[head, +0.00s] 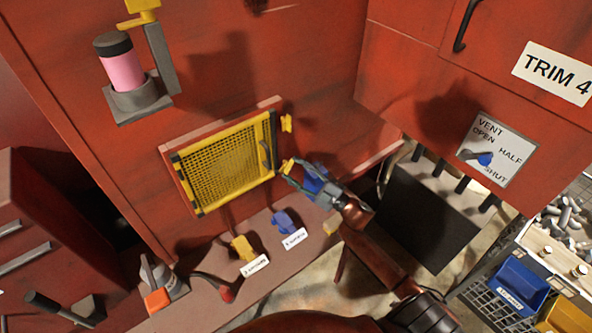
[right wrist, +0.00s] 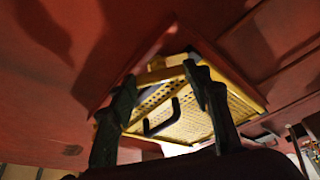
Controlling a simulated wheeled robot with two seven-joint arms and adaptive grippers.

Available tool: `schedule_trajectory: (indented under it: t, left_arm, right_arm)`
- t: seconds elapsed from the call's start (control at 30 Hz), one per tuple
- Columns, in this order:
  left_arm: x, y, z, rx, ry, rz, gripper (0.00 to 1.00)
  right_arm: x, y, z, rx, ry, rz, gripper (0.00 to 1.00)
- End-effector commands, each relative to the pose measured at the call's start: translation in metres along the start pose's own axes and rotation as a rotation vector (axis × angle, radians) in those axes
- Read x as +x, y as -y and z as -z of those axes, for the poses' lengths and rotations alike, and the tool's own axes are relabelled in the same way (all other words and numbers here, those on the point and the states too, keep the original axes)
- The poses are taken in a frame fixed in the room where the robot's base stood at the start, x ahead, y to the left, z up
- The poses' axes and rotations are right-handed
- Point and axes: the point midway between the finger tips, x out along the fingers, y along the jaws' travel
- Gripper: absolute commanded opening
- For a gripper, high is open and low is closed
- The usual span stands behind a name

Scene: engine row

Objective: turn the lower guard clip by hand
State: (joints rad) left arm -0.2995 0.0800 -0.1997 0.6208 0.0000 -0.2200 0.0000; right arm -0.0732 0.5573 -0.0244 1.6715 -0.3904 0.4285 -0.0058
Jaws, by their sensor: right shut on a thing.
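The yellow mesh guard (head: 228,163) covers an opening in the red engine wall and has a dark handle (head: 265,154) near its right edge. The upper guard clip (head: 286,123) is a small yellow piece beside the guard's upper right corner. The lower guard clip (head: 288,165) is lower on that side, partly hidden by my right gripper (head: 287,174). My right gripper is shut on this clip. In the right wrist view, both dark fingers (right wrist: 160,77) stand in front of the guard (right wrist: 195,115), with its handle (right wrist: 162,120) behind. My left gripper is not in view.
Below the guard, a ledge carries a yellow valve (head: 243,248) and a blue valve (head: 284,222). A pink cylinder (head: 124,70) hangs at upper left. A vent dial plate (head: 496,150) is at right. A blue bin (head: 517,284) is at lower right.

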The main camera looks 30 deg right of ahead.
Motion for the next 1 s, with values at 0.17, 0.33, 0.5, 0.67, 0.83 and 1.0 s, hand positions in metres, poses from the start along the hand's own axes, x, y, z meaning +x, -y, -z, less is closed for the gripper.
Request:
schedule_trajectory:
  t: [0.17, 0.33, 0.5, 0.67, 0.83, 1.0]
  left_arm:
    - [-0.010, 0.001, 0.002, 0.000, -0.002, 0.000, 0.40]
    - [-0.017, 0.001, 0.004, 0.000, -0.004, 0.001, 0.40]
    - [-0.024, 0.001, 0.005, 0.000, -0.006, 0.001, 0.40]
    - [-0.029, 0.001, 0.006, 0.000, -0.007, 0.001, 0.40]
    - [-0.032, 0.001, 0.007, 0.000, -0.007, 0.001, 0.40]
    - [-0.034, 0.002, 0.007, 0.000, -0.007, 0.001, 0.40]
  right_arm:
    - [0.002, -0.007, 0.001, -0.162, 0.001, 0.063, 0.21]
    - [0.002, -0.008, 0.002, -0.300, 0.000, 0.120, 0.21]
    - [0.002, -0.010, 0.002, -0.418, 0.001, 0.168, 0.20]
    - [0.002, -0.010, 0.002, -0.501, 0.003, 0.201, 0.20]
    - [0.003, -0.010, 0.002, -0.558, 0.002, 0.224, 0.20]
    - [0.003, -0.010, 0.002, -0.586, 0.002, 0.235, 0.20]
